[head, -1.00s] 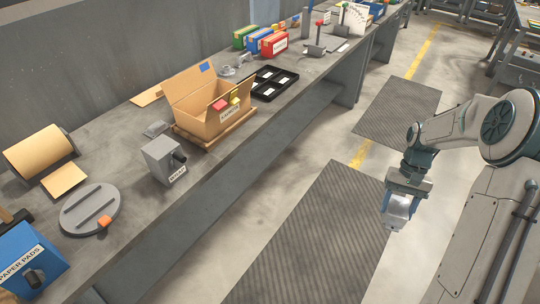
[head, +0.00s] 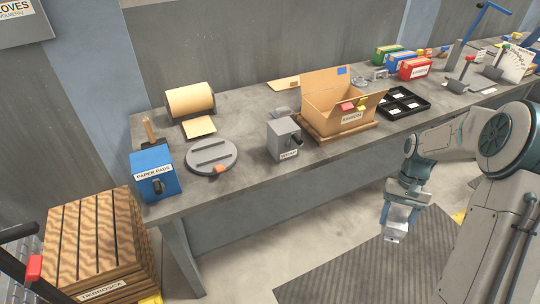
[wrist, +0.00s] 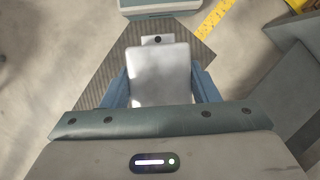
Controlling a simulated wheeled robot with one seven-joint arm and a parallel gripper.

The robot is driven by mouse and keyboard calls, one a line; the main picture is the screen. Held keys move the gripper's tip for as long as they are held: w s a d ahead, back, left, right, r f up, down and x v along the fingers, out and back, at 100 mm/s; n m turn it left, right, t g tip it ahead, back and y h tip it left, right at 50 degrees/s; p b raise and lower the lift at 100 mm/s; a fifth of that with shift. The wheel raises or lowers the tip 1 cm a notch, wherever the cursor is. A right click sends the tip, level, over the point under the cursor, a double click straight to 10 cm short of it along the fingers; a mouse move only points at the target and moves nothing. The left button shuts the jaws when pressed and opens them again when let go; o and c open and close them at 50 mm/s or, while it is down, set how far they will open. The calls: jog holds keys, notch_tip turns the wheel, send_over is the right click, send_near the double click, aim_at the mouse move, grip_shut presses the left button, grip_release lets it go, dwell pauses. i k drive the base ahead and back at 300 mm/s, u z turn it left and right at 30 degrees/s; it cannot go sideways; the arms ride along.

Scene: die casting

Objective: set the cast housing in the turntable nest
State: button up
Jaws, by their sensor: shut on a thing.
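The cast housing is a pale silver block (head: 394,229), and it also shows in the wrist view (wrist: 158,75) as a flat plate with a small tab and dark hole at its far end. My gripper (wrist: 160,92) is shut on it, with a blue finger on each side. In the head view my gripper (head: 400,212) hangs at the right, pointing down, in front of the bench and over the floor. The turntable (head: 212,165) is a round grey disc with two raised bars and an orange block at its front rim. It lies on the bench, well left of my gripper.
The bench (head: 240,185) also holds a grey box with a dark knob (head: 284,138), a blue paper pads box (head: 153,174), a paper roll (head: 190,99), an open carton (head: 340,105) and a black tray (head: 404,102). A wooden crate (head: 95,240) stands on the floor at left.

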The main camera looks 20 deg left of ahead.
aim_at(212, 154)
jog(key=u, duration=1.55)
jog(key=i, duration=0.45)
